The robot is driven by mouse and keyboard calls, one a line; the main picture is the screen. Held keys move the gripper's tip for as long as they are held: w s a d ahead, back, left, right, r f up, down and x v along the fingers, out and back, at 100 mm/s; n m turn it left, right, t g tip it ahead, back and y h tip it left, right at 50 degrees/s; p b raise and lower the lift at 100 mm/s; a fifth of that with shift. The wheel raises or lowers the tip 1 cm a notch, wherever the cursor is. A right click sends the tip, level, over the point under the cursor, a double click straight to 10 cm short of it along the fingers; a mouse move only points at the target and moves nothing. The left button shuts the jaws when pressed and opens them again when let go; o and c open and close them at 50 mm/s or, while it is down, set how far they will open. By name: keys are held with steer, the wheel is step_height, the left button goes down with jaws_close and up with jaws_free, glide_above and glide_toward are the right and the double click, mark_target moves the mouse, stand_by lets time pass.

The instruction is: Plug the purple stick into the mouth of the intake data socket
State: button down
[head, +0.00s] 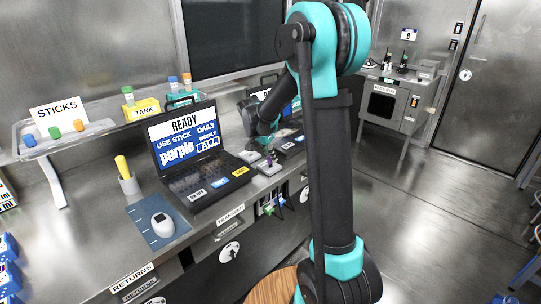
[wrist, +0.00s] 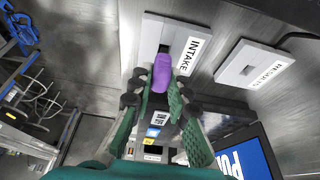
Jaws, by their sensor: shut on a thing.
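My gripper (wrist: 162,100) is shut on the purple stick (wrist: 162,73), which sticks out past the green fingertips. The intake data socket (wrist: 151,34) is a light grey block with an INTAKE label. Its dark mouth shows just beyond the stick's tip in the wrist view. I cannot tell whether the tip touches or enters it. In the head view, my gripper (head: 268,146) points down above the socket (head: 274,170), with the purple stick (head: 269,160) below the fingers. The lower part of the stick is hidden between the fingers in the wrist view.
The RESULTS socket (wrist: 236,68) lies beside the intake socket. The open laptop (head: 182,145) reads READY, USE STICK purple. A tray (head: 80,137) under the STICKS sign holds green, blue and orange sticks.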

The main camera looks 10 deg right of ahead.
steer(key=shift+f, duration=0.8)
steer(key=c, duration=1.4)
jaws_free()
steer(key=shift+o, duration=0.2)
steer(key=v, duration=1.2)
steer(key=s+d+f+n+y, duration=0.1)
steer(key=s+d+f+n, duration=0.1)
steer(key=s, duration=0.7)
steer(key=s+d+f+n+t+y, duration=0.1)
steer(key=s+d+f+n, duration=0.2)
steer(key=s+f+n, duration=0.2)
steer(key=s+d+f+n+y, duration=0.1)
steer(key=s+d+f+n, duration=0.1)
steer(key=s+f, duration=0.5)
steer(key=s+n, duration=0.1)
steer(key=s, duration=0.5)
steer(key=shift+s+d+n+t+y, duration=0.3)
steer(key=shift+s+d+n, duration=0.05)
steer(key=shift+s+n, duration=0.05)
